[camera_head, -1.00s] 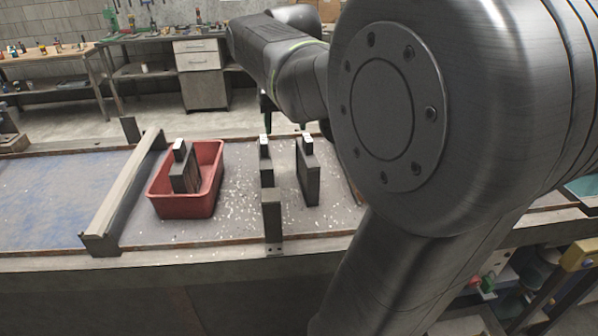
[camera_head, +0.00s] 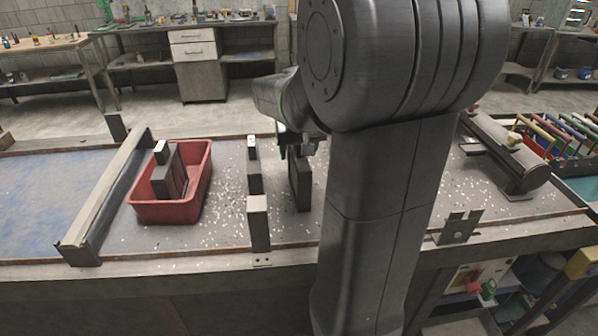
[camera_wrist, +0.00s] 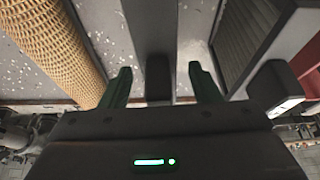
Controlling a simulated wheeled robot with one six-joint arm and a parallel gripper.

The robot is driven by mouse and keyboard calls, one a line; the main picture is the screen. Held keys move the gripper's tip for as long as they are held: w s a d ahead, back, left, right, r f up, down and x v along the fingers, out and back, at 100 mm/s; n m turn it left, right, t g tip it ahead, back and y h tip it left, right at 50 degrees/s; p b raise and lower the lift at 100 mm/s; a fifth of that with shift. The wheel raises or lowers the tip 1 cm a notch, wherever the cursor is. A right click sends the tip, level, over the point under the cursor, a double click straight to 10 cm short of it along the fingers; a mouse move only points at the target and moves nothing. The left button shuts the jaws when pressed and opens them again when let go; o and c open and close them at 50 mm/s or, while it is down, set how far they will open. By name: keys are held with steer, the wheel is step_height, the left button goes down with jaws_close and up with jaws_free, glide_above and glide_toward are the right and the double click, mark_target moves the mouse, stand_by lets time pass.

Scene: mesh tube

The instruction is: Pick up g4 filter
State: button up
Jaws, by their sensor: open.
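A dark flat filter (camera_head: 301,184) stands on edge on the table, right of a thinner-looking dark one (camera_head: 255,183). Another dark filter (camera_head: 172,174) leans in the red bin (camera_head: 205,180). No label is readable, so I cannot tell which is g4. My gripper (camera_head: 299,148) is over the top of the right-hand filter. In the wrist view my open gripper (camera_wrist: 160,86) has its green fingers on either side of a dark tab (camera_wrist: 157,76) atop a grey slab (camera_wrist: 149,28). Contact cannot be told. A pleated filter (camera_wrist: 250,35) with a white-marked tab stands to the right.
A tan mesh tube (camera_wrist: 50,45) lies left of the fingers in the wrist view. My arm hides part of the table.

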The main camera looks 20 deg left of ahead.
steer(key=shift+w+a+f, duration=0.1)
steer(key=shift+f, duration=0.2)
jaws_close()
steer(key=shift+r, duration=0.2)
